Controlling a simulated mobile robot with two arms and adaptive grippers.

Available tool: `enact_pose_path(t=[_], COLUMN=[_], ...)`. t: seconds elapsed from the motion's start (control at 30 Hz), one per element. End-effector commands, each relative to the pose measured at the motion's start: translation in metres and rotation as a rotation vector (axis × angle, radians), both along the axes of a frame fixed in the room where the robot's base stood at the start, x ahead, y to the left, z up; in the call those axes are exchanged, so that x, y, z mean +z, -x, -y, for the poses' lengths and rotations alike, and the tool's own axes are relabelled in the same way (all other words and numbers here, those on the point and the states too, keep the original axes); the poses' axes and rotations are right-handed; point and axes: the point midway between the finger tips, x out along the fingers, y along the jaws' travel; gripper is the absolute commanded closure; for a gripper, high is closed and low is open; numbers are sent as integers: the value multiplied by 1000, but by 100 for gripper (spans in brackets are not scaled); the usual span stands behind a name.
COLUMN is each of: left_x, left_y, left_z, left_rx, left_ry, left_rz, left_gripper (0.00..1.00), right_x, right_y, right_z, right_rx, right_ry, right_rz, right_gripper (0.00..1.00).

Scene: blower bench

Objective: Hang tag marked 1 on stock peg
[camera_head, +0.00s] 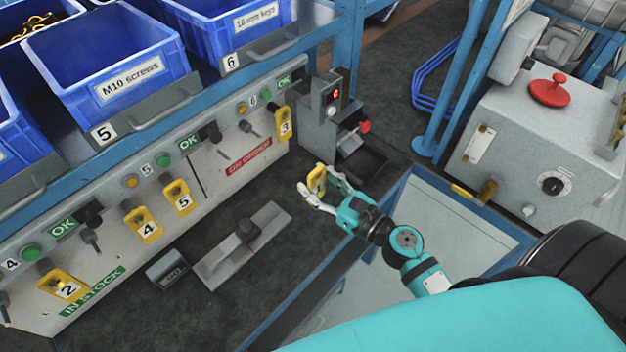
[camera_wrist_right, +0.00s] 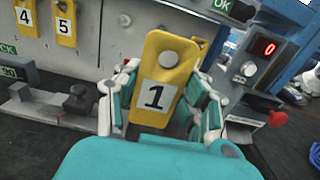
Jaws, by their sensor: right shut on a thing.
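My right gripper (camera_head: 322,188) is shut on the yellow tag marked 1 (camera_head: 317,183), above the bench's right part. In the right wrist view the tag (camera_wrist_right: 158,85) stands roughly upright between the fingers, its white number label and top hole facing the camera. Tags marked 2 (camera_head: 61,284), 4 (camera_head: 143,226) and 5 (camera_head: 177,197) hang on the panel near the green IN STOCK label (camera_head: 92,292). Tag 3 (camera_head: 284,127) hangs at the panel's right end, by a red label (camera_head: 249,156). My left gripper is out of view.
A flat metal fixture with a dark knob (camera_head: 243,247) and a small grey block (camera_head: 167,268) lie on the dark bench. A grey box with a red display (camera_head: 328,97) stands behind the gripper. Blue bins (camera_head: 105,65) sit above the panel.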

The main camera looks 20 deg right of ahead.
Motion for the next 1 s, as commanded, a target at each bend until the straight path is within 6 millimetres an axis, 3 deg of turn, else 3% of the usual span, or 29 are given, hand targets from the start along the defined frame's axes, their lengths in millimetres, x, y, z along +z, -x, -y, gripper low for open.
enact_pose_path(t=[1.0], left_x=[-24], left_y=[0], left_z=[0], left_rx=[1], left_ry=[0], left_rz=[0], left_gripper=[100], right_x=[-1], right_y=[48], right_z=[19], right_rx=[1], right_ry=[-1], right_rz=[0], right_gripper=[89])
